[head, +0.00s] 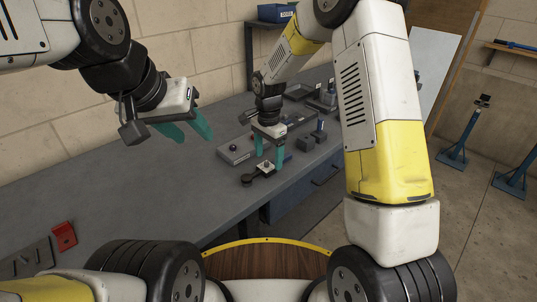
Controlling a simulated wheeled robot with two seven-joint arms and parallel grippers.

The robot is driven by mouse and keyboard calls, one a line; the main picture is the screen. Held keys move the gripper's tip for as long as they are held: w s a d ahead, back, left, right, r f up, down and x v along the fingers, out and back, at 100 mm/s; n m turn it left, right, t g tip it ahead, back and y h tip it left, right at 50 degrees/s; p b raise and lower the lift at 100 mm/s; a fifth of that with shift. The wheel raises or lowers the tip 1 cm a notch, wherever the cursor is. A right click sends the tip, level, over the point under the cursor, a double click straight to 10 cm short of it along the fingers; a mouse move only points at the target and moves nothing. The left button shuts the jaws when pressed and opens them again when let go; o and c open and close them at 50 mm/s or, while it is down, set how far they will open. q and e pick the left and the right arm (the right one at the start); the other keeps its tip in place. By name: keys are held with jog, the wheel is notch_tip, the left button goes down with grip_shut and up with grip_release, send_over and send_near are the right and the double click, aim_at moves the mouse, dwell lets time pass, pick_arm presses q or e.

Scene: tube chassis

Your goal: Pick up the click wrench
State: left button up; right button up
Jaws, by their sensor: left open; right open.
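A short black tool with a round end (248,179) lies on the grey workbench; it looks like the click wrench, but it is small and partly covered. My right gripper (270,161) points down over it, open, with its teal fingers on either side of the tool's far part. I cannot tell whether they touch it. My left gripper (196,135) is open and empty, held above the bench at the left, well away from the tool.
A grey box with a dark knob (235,151) stands just behind the tool. Small dark blocks (306,143) and trays (299,92) stand further right and back. A red block (64,236) lies at front left. The bench's middle left is clear.

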aim_at(269, 165)
jog(key=shift+f, duration=1.6)
grip_shut()
